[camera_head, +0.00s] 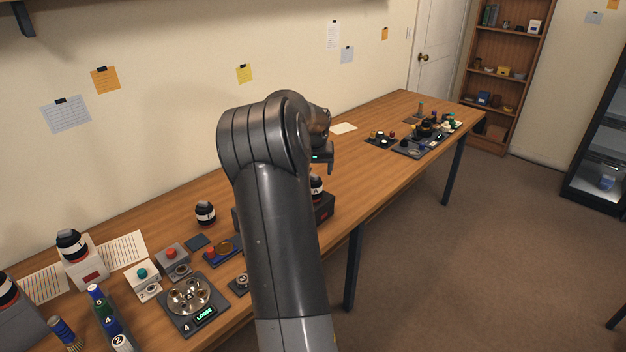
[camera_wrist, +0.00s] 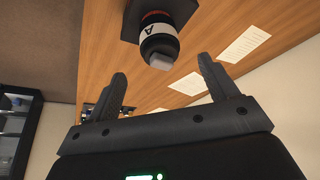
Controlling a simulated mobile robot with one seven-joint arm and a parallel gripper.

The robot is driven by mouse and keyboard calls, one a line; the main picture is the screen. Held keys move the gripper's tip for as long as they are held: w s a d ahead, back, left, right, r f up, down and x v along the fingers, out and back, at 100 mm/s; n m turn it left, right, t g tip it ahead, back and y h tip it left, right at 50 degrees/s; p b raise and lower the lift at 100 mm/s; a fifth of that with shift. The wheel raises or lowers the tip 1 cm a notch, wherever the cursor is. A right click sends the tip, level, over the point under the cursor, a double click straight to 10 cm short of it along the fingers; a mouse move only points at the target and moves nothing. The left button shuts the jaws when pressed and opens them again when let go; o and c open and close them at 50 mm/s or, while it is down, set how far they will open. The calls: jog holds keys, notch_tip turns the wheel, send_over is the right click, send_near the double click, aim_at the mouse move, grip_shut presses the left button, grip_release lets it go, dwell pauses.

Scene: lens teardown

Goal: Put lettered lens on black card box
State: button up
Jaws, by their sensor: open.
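The lettered lens (camera_head: 316,189), black with a white band marked A, stands on the black card box (camera_head: 325,208). My arm hides part of both in the head view. In the wrist view the lens (camera_wrist: 159,40) is at top centre, its pale-capped end toward the camera, with the dark box (camera_wrist: 135,22) behind it. My gripper (camera_wrist: 161,70) is open and empty, its fingers apart from the lens on either side below it in the picture. In the head view my gripper (camera_head: 329,165) is just above the lens.
Another black lens (camera_head: 205,212) stands on the table left of my arm. A banded lens (camera_head: 71,244) stands on a white box (camera_head: 86,265) further left. A grey device with a metal dish (camera_head: 189,297) is at the front. Bare wood lies beyond the black box.

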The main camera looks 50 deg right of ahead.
jog(key=shift+v, duration=1.6)
jog(key=s+a+r+n+t+y, duration=0.1)
jog(key=s+a+r, duration=0.15)
jog(key=a, duration=0.75)
jog(key=s+a+r+n+y, duration=0.15)
jog(key=a+r, duration=0.25)
jog(key=a, duration=0.6)
jog(key=s+a+r+n+t+y, duration=0.15)
jog(key=a+r, duration=0.25)
jog(key=a, duration=0.7)
jog(key=s+a+f+n, duration=0.3)
jog(key=s+a+n, duration=0.2)
jog(key=s+a, duration=1.2)
jog(key=shift+s+a+f+h, duration=0.25)
jog(key=shift+s+a+h, duration=0.05)
jog(key=shift+s+h, duration=0.1)
